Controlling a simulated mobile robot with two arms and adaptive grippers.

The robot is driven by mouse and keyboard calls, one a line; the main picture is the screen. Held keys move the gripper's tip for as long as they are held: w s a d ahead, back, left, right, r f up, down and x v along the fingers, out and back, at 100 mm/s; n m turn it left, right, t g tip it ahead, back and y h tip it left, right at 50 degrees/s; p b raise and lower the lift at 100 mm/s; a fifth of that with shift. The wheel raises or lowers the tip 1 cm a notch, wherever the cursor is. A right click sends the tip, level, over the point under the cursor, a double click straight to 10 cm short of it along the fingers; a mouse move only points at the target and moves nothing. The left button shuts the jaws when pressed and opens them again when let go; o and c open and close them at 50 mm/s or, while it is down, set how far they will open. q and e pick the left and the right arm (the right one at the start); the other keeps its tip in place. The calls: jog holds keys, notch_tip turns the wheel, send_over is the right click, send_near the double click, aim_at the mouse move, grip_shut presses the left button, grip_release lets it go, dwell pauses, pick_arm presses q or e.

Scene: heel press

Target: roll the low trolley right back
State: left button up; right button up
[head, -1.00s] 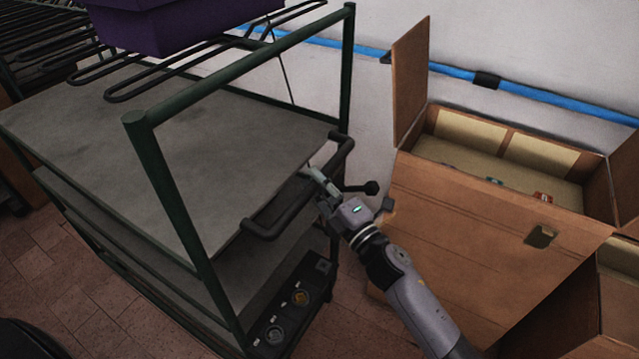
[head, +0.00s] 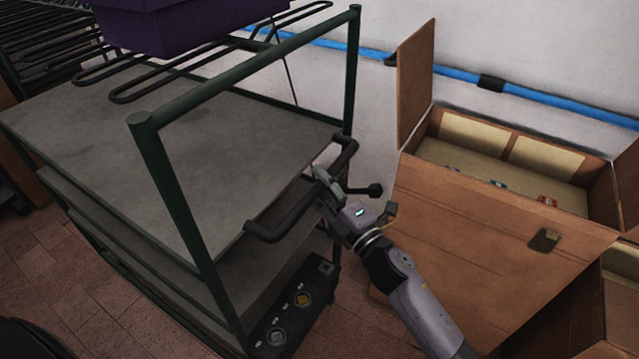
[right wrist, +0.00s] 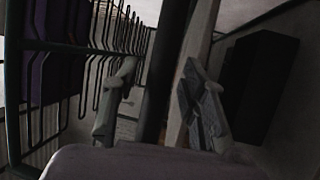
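The trolley has a dark green tube frame and grey shelves (head: 200,130), with a black handle (head: 270,228) on its near right end. It fills the left and middle of the head view. My right gripper (head: 327,180) is at the far part of this handle. In the right wrist view its two fingers (right wrist: 160,105) stand apart on either side of a dark bar (right wrist: 167,70), apparently the handle. A gap shows between the left finger and the bar. The head view does not clearly show finger contact. My left gripper is out of view.
An open cardboard box (head: 470,240) stands close to the right of my right arm, with another box (head: 620,290) at the lower right. A purple bin (head: 180,25) is above the trolley. A blue pipe (head: 540,97) runs along the wall. Tiled floor (head: 70,290) shows at lower left.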

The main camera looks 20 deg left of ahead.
jog(key=v, duration=1.1)
jog(key=shift+s+d, duration=0.25)
jog(key=shift+d, duration=0.05)
jog(key=shift+f, duration=0.15)
